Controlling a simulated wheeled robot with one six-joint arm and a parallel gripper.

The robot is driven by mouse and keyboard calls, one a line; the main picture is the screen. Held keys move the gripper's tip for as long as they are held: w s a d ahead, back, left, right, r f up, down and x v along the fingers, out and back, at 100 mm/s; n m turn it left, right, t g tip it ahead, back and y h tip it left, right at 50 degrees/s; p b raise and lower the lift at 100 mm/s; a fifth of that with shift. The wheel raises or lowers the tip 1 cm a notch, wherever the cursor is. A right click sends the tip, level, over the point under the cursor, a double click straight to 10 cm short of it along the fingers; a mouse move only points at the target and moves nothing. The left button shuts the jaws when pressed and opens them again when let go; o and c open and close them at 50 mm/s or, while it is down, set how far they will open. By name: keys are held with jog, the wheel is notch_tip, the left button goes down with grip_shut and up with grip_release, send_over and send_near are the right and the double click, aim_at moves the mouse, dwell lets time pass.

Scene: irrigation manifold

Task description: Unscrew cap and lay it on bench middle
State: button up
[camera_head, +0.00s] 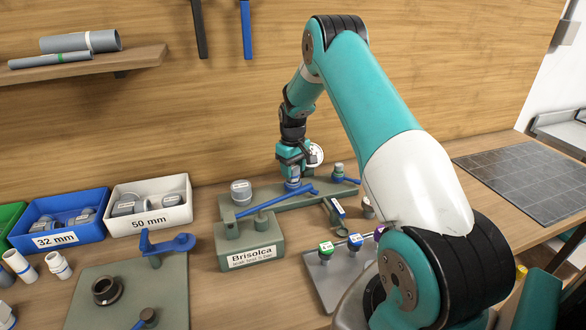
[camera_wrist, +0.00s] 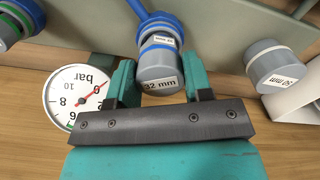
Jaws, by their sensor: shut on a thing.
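My gripper (camera_head: 293,165) is at the manifold (camera_head: 265,203) at the back of the bench. In the wrist view, its two teal fingers (camera_wrist: 158,85) are on either side of a grey cap (camera_wrist: 158,72) labelled 32 mm, and it is shut on it. The cap sits against a blue collar (camera_wrist: 158,25) on the manifold and appears in line with it. Thread engagement is hidden. In the head view the gripper mostly covers this cap.
A grey 50 mm cap (camera_wrist: 273,66) stands beside the gripper. A pressure gauge (camera_wrist: 75,95) is close on the other side. Blue 32 mm (camera_head: 60,218) and white 50 mm (camera_head: 150,205) bins stand left. A Brisolca block (camera_head: 250,247) is in front. A dark grid panel (camera_head: 530,175) lies right.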

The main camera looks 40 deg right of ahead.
jog(key=n, duration=0.4)
jog(key=shift+n, duration=2.4)
jog(key=n, duration=0.3)
jog(key=o, duration=1.2)
jog(key=shift+n, duration=0.4)
jog(key=shift+r, duration=0.2)
